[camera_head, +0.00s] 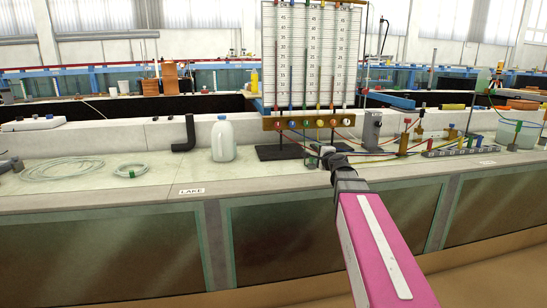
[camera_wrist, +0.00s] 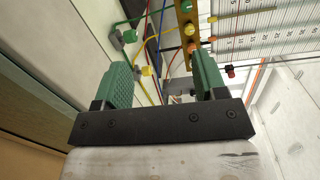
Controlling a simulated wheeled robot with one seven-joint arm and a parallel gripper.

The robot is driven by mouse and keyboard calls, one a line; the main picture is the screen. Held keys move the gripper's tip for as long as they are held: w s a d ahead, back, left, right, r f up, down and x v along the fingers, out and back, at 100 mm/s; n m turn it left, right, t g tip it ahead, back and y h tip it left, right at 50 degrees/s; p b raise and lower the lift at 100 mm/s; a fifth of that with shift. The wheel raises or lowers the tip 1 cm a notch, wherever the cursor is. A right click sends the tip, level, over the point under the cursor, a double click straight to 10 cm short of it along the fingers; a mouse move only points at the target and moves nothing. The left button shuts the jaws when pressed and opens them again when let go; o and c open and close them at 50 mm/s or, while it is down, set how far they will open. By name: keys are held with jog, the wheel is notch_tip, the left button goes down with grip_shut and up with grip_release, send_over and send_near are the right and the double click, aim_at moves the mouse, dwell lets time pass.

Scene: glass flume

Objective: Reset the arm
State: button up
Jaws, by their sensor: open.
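My pink arm reaches up from the bottom right of the head view, with my gripper (camera_head: 327,153) at its far end, over the front part of the bench top. In the wrist view my gripper (camera_wrist: 165,88) shows two green pads set wide apart on a black bar. I see nothing held between the pads. Thin coloured tubes and a valve block lie beyond them; I cannot tell how close they are.
A manometer board (camera_head: 311,55) stands behind my gripper. A white jug (camera_head: 223,140) and a black elbow pipe (camera_head: 187,135) stand to its left. Coiled tubes (camera_head: 58,176) lie farther left. Fittings and a grey manifold (camera_head: 458,147) are to the right. Glass panels line the bench front.

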jog(key=s+a+f+n+g, duration=0.2)
jog(key=s+f+n+g, duration=0.15)
jog(key=f, duration=0.35)
jog(key=s+a+f+n+g+y, duration=0.1)
jog(key=s+f+n+g, duration=0.2)
jog(key=f, duration=0.4)
jog(key=s+a+f+n+g, duration=0.2)
jog(key=s+f+n, duration=0.1)
jog(key=s+f, duration=0.3)
jog(key=s+d+f+n+g+h, duration=0.2)
jog(key=s+f+n+g, duration=0.1)
jog(key=s+f, duration=0.4)
jog(key=s+d+f+n+g+h, duration=0.2)
jog(key=s+f+g, duration=0.3)
jog(key=s+f, duration=0.3)
jog(key=shift+s+d+f+n+h, duration=0.25)
jog(key=shift+s+d+n+h, duration=0.05)
jog(key=shift+s+n+h, duration=0.45)
